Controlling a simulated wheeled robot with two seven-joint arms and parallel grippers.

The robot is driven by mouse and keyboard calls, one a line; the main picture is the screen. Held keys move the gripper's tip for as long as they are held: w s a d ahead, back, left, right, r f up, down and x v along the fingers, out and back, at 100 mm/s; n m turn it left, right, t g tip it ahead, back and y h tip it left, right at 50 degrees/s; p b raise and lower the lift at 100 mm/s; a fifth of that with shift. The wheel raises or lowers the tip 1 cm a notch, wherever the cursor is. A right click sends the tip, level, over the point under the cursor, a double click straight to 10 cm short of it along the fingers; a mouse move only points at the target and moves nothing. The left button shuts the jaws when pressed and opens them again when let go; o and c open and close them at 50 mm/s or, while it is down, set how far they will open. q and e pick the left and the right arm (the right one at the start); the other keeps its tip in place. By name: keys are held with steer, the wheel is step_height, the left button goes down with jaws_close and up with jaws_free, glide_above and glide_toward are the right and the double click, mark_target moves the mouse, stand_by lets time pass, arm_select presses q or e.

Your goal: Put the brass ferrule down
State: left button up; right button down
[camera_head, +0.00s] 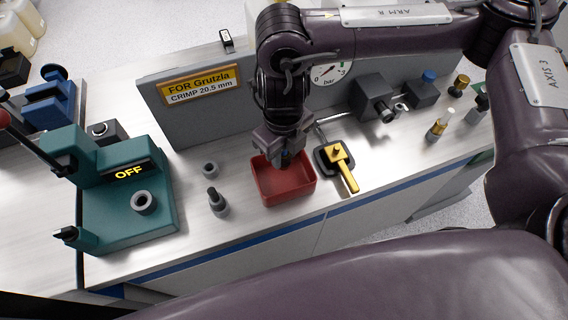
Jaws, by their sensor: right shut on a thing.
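My right gripper (285,158) comes down from above, with its fingertips over the red tray (292,200). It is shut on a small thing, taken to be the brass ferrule. The ferrule itself is hidden by the fingers or too small to make out. The visible part of the tray's floor looks empty. Whether the fingertips are inside the tray or just above it, I cannot tell. My left gripper is out of view.
Left of the tray are a grey ring (209,169), a dark peg (217,203) and a teal press (102,222) reading OFF. A yellow-handled valve (345,172) stands close on the right. An upright sign panel (202,84) is behind. The bench front edge is near.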

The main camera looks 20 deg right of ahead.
mark_target(283, 168)
steer(key=shift+a+f, duration=0.1)
steer(key=shift+f, duration=1.15)
step_height(283, 168, down, 3)
steer(key=shift+r, duration=0.1)
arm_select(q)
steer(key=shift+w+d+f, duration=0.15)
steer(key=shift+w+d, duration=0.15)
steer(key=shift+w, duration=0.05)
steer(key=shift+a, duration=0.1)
arm_select(e)
steer(key=shift+f, duration=0.2)
steer(key=shift+f+b, duration=0.15)
steer(key=shift+b, duration=0.2)
steer(key=c, duration=1.1)
jaws_free()
steer(key=shift+c, duration=0.2)
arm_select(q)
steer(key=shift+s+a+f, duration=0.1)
